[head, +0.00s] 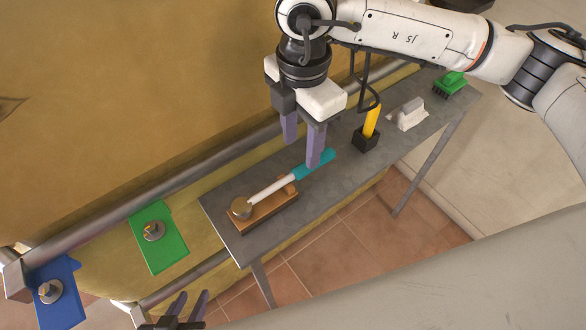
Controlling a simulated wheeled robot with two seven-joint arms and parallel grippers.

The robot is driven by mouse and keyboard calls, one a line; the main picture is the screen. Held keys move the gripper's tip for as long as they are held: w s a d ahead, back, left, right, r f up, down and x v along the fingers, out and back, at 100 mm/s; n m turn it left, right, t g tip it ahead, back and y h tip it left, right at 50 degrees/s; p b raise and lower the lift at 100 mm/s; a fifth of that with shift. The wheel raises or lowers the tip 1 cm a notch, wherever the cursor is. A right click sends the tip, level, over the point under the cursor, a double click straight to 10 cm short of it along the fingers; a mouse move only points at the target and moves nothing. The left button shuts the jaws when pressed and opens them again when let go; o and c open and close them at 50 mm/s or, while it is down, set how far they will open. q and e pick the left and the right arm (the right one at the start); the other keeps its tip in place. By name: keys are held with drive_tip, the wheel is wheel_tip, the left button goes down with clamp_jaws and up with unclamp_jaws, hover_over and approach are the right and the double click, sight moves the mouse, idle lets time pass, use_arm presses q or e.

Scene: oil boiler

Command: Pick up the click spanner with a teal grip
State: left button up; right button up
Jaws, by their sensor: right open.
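The click spanner (271,189) lies on a wooden block (265,213) on the grey table, with its round brass-coloured head at the left end and its teal grip (317,164) pointing up and right. My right gripper (302,152) comes in from the upper right and points down. It is open, with one purple finger in front of the teal grip and the other behind it in the picture. I cannot tell whether the fingers touch the grip. My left gripper (187,304) is at the bottom edge, its two dark fingers apart and empty, well away from the spanner.
The narrow grey table (232,236) also holds a yellow-handled tool in a black block (366,138), a white object (408,115) and a green brush (450,84). A green plate (170,253) and a blue plate (66,308) with bolts are at left. A pipe runs behind the table.

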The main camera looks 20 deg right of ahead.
sight(301, 167)
drive_tip(key=shift+s+f+p, duration=0.1)
drive_tip(key=shift+f+p, duration=0.55)
drive_tip(key=shift+f, duration=2.9)
clamp_jaws()
